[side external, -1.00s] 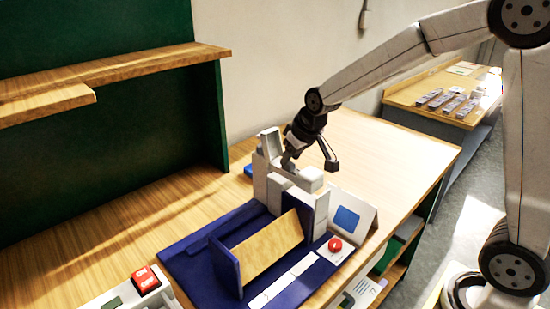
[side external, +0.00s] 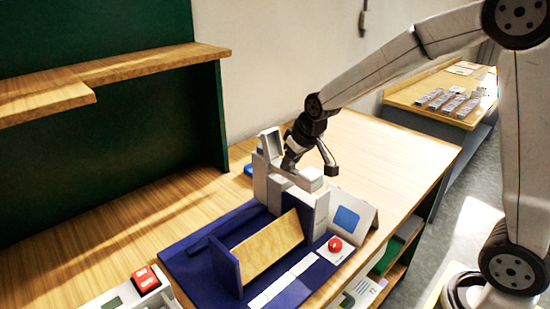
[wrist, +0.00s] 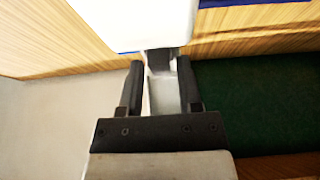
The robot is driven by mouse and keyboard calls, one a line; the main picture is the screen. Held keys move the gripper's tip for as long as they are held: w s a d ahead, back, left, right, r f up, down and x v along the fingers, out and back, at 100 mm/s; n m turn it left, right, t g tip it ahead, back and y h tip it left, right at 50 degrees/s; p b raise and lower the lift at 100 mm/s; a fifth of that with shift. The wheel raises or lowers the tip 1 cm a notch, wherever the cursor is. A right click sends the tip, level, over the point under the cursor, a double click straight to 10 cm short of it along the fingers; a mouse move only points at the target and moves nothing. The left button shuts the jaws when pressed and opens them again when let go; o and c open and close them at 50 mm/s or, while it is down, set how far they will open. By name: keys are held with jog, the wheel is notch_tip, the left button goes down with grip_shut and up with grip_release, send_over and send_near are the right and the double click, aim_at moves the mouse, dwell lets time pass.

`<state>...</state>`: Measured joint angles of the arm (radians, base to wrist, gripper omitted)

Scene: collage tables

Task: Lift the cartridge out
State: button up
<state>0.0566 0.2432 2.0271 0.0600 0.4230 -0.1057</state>
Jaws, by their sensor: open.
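A light grey and white device (side external: 262,190) stands at the back of a dark blue tray (side external: 195,270), with an upright grey panel (side external: 271,145) on top. My gripper (side external: 310,168) is open, tilted, just above the device's top. In the wrist view my gripper (wrist: 161,85) has one finger on each side of a pale grey piece (wrist: 165,92), with a dark part (wrist: 160,61) beyond it. I cannot tell whether this piece is the cartridge or whether the fingers touch it. No separate cartridge shows clearly in the side view.
A tilted wooden board (side external: 268,250) between blue uprights, a red button (side external: 335,244) and a white panel with a blue square (side external: 347,218) are near the device. A wooden shelf (side external: 150,68) overhangs the left. The table's back right (side external: 390,150) is clear.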

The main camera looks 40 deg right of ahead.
aim_at(292, 164)
grip_shut()
jog(key=shift+r, duration=0.25)
jog(key=shift+r, duration=2.8)
jog(key=shift+w, duration=0.1)
